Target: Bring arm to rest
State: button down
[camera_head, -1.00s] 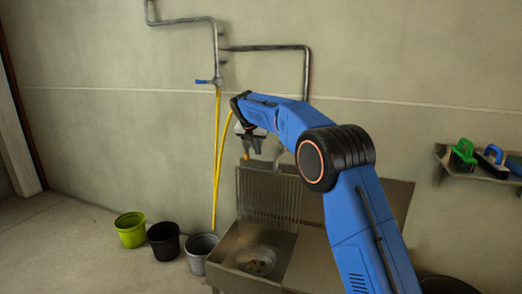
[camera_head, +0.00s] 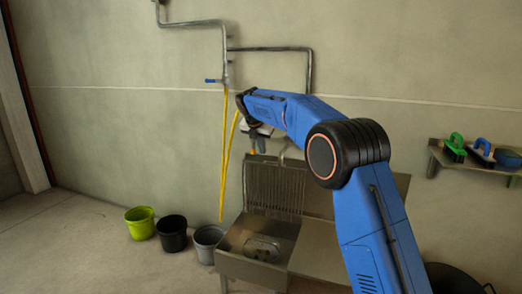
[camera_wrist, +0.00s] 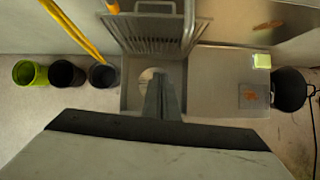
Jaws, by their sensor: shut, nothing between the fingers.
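My blue arm (camera_head: 345,165) rises from the bottom right of the head view and bends left at its black elbow, with its forearm above the sink. My gripper (camera_wrist: 160,82) is shut and empty in the wrist view, seen from behind and pointing down over the sink basin. In the head view the end of the arm hides most of the gripper. The metal sink (camera_head: 240,268) stands below it, and its basin also shows in the wrist view (camera_wrist: 131,92). The fingers look apart from the sink.
Lime (camera_head: 140,222), black (camera_head: 171,233) and grey (camera_head: 207,244) buckets stand on the floor left of the sink. A yellow hose (camera_head: 225,150) hangs from wall pipes (camera_head: 309,75) near the wrist. A wall shelf (camera_head: 478,170) with brushes is at the right. A black tub (camera_wrist: 290,90) stands beside the sink.

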jog(key=s+d+r+m+y, duration=0.1)
jog(key=s+d+r+m, duration=0.3)
jog(key=s+d+m, duration=0.8)
jog(key=s+d+r+m, duration=0.25)
jog(key=s+d, duration=0.65)
jog(key=s, duration=0.9)
jog(key=s+d+f+m, duration=0.2)
jog(key=s+f+m, duration=0.3)
jog(key=s, duration=0.6)
jog(key=s+d+f+m, duration=0.3)
jog(key=s+f+m, duration=0.3)
jog(key=s, duration=0.6)
jog(key=s+d+f+m+y, duration=0.1)
jog(key=s+f+m, duration=0.4)
jog(key=s, duration=0.7)
jog(key=shift+s+d+f+g, duration=0.25)
jog(key=shift+d+f+g, duration=0.15)
jog(key=shift+d, duration=0.45)
